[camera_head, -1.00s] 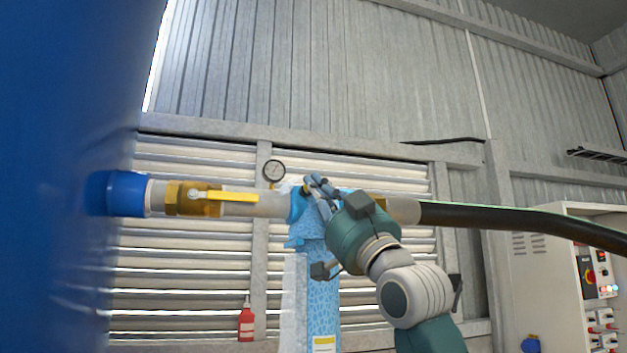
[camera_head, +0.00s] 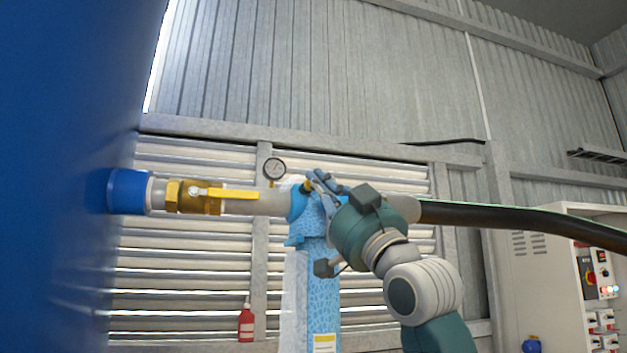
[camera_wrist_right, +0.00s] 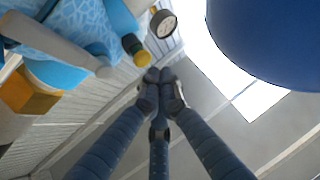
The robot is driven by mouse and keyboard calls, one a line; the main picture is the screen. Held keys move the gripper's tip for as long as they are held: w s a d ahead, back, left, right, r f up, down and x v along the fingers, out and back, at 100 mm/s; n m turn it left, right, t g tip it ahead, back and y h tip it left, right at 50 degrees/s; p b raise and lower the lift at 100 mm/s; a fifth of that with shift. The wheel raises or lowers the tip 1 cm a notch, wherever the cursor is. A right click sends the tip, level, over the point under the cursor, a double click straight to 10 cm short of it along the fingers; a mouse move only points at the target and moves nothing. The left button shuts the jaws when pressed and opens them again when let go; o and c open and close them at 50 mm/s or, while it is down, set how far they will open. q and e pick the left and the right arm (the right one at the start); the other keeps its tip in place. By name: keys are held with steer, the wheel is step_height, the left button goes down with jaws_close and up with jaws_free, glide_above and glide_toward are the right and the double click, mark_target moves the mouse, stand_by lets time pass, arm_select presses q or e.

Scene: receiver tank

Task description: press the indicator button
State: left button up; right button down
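The indicator button shows in the right wrist view as a small yellow cap (camera_wrist_right: 135,46) on a dark blue stub, on the light-blue filter housing (camera_wrist_right: 60,30). In the head view the yellow cap (camera_head: 308,186) shows on top of the light-blue housing (camera_head: 320,270), just left of my fingers. My right gripper (camera_head: 322,178) is at the top of the housing. In the right wrist view its dark fingers (camera_wrist_right: 159,76) meet at the tips with nothing between them. The tips appear close to the cap but apart from it. My left gripper is not in view.
A round pressure gauge (camera_head: 274,169) stands left of the housing. A pipe with a brass valve and yellow lever (camera_head: 232,194) runs left to a large blue tank (camera_head: 60,180). A black hose (camera_head: 510,218) runs right. A control cabinet (camera_head: 555,280) stands at right.

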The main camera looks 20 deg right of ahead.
steer(key=s+b, duration=0.2)
steer(key=s, duration=0.3)
steer(key=shift+d, duration=0.1)
steer(key=shift+w, duration=0.1)
stand_by(0.8)
